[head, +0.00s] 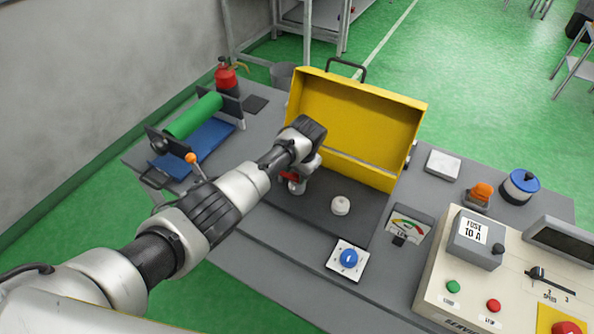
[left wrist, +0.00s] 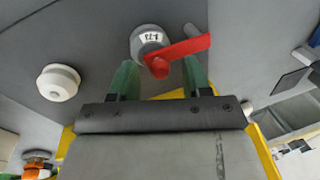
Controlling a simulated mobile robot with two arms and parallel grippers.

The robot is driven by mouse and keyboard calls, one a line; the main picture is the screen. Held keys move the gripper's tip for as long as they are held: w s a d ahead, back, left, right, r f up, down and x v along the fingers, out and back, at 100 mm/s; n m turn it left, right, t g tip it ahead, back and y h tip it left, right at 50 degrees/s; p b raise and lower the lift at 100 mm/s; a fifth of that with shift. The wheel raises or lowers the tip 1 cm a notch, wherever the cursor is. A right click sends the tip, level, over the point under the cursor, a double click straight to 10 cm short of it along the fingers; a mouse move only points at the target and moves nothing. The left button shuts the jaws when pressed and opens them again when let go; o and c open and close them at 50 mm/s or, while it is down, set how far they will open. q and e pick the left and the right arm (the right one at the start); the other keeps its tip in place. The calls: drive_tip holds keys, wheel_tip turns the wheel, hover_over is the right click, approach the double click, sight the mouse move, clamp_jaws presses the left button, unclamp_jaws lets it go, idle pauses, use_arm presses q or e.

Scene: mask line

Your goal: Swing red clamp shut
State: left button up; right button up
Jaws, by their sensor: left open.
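I cannot tell whether a finger touches the lever. In the head view the left gripper's tips are largely hidden behind my wrist. My right gripper is not in view.
An open yellow case (head: 357,118) stands behind the clamp. A white round knob (head: 341,205) is to its right, and a blue button (head: 349,258) nearer. A green roller (head: 194,116) stands left. A control console (head: 437,285) fills the right. The grey bench front is clear.

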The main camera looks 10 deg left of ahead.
use_arm(q)
drive_tip(key=shift+r, duration=0.1)
wheel_tip(320, 180, up, 10)
drive_tip(key=s+d, duration=0.1)
drive_tip(key=shift+d+r, duration=0.2)
drive_tip(key=shift+d, duration=0.2)
